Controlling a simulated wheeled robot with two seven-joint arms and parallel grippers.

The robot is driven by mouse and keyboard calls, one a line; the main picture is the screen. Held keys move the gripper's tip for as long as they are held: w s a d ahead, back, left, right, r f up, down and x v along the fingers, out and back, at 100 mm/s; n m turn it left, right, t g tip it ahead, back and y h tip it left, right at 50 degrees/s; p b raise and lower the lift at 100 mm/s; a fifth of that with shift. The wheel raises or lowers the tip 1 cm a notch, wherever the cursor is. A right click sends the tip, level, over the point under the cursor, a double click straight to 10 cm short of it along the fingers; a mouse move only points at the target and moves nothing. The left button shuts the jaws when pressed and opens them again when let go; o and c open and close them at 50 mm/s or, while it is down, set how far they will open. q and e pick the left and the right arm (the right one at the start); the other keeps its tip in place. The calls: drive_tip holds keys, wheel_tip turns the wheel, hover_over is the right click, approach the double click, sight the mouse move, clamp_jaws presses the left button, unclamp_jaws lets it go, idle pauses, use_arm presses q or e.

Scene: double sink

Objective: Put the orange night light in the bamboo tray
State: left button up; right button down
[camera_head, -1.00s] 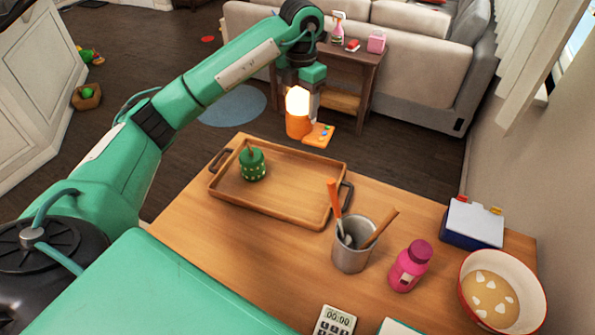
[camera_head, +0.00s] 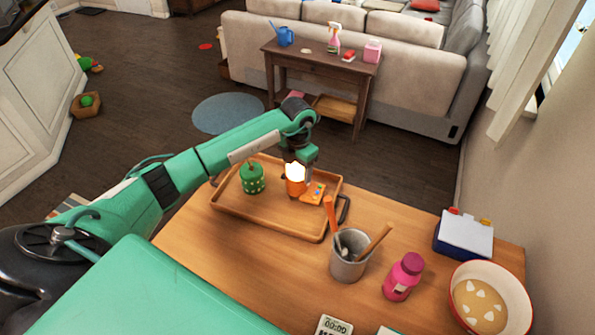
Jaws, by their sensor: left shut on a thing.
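The orange night light (camera_head: 294,188) has a glowing top and an orange base with a flat piece bearing coloured buttons at its right. My left gripper (camera_head: 298,169) is shut on it from above. The night light shows over the right half of the bamboo tray (camera_head: 258,219); I cannot tell whether its base touches the tray floor. The tray lies on the wooden table and has dark handles. A green dotted jar (camera_head: 252,179) stands in the left part of the tray. My right gripper is not in view.
A grey cup (camera_head: 348,258) with utensils stands close to the tray's front right. The tray's middle is free.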

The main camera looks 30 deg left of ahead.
use_arm(q)
wheel_tip(320, 180, down, 2)
drive_tip(key=shift+f, duration=0.1)
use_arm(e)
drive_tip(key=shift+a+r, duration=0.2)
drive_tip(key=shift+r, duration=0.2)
use_arm(q)
drive_tip(key=shift+f, duration=0.1)
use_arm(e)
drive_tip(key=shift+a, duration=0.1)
use_arm(q)
drive_tip(key=shift+f, duration=0.15)
drive_tip(key=o, duration=1)
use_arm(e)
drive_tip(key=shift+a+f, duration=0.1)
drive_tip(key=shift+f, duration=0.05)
